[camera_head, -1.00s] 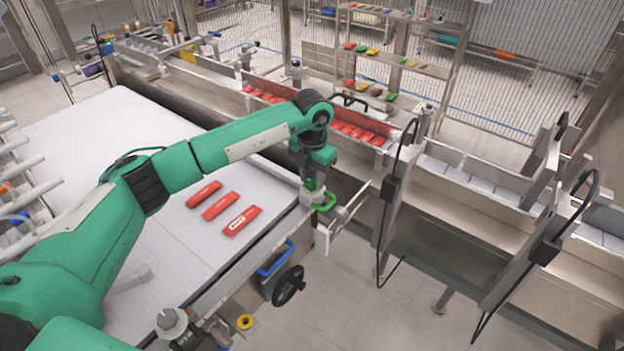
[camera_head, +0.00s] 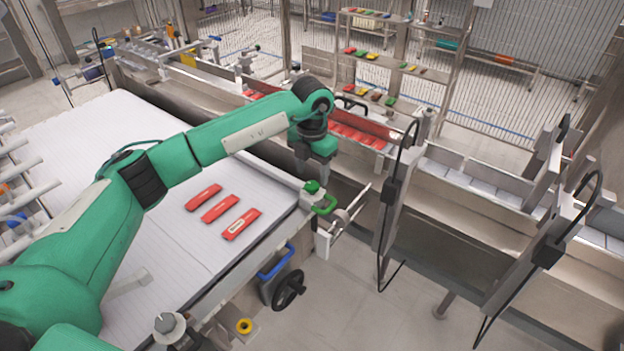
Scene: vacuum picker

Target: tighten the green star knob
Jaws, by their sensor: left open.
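The green star knob (camera_head: 312,187) sits on a metal clamp block at the right corner of the white conveyor bed. A green loop handle (camera_head: 325,206) is just to its right and below. My left arm reaches in from the left, and my left gripper (camera_head: 313,172) points down just above the knob. The gripper is open and looks empty, with the knob showing below its fingers. The small gap to the knob is hard to judge. My right gripper is not in view.
Three red packs (camera_head: 220,208) lie on the white conveyor bed (camera_head: 100,130). A black handwheel (camera_head: 289,290) and a blue handle (camera_head: 275,261) are below its edge. A metal trough with red packs (camera_head: 355,132) runs behind the gripper. Upright metal plates (camera_head: 395,190) stand to the right.

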